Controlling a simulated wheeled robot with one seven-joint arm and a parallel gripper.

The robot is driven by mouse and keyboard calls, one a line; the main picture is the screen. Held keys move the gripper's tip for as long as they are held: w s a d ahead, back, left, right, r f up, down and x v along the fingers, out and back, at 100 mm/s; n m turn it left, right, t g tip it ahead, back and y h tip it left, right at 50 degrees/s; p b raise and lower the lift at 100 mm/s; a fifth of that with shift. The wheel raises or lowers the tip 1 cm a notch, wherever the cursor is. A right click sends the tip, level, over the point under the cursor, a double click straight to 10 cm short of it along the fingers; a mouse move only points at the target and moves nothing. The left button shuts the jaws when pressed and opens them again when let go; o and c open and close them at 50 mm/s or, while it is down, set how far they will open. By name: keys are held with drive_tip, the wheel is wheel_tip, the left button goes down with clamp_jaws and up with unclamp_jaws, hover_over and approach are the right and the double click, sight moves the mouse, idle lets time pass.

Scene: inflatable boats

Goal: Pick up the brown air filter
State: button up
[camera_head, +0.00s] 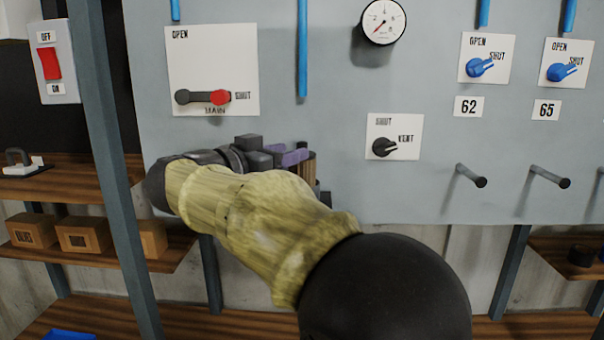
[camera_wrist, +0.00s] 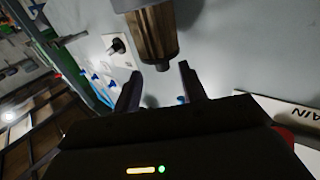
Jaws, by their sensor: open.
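The brown air filter (camera_wrist: 157,32) is a ribbed cylinder with a dark end nub, mounted at the grey panel in the wrist view. In the head view only a strip of the filter (camera_head: 309,170) shows behind my gripper; the rest is hidden. My gripper (camera_head: 292,155) has purple fingers near the filter. In the wrist view my gripper (camera_wrist: 160,70) is open, with its two fingers apart and the filter's nub end just beyond and between the tips. I cannot tell whether a finger touches it.
The grey panel (camera_head: 240,160) carries the red-handled MAIN lever (camera_head: 219,97), a black VENT knob (camera_head: 385,147), a gauge (camera_head: 383,21) and blue valves (camera_head: 480,68). Pegs (camera_head: 472,176) jut out at right. A grey post (camera_head: 108,150) and wooden shelves (camera_head: 70,178) stand left.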

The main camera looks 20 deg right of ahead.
sight(299, 144)
drive_tip(key=p+x, duration=0.1)
drive_tip(key=x, duration=0.1)
drive_tip(key=r+p+x, duration=0.1)
drive_tip(key=p+x, duration=0.1)
drive_tip(key=shift+w+d+p, duration=0.15)
drive_tip(key=shift+w+p, duration=0.05)
drive_tip(key=shift+p, duration=0.1)
drive_tip(key=shift+w+d+f, duration=0.25)
drive_tip(key=shift+w+d, duration=0.05)
clamp_jaws()
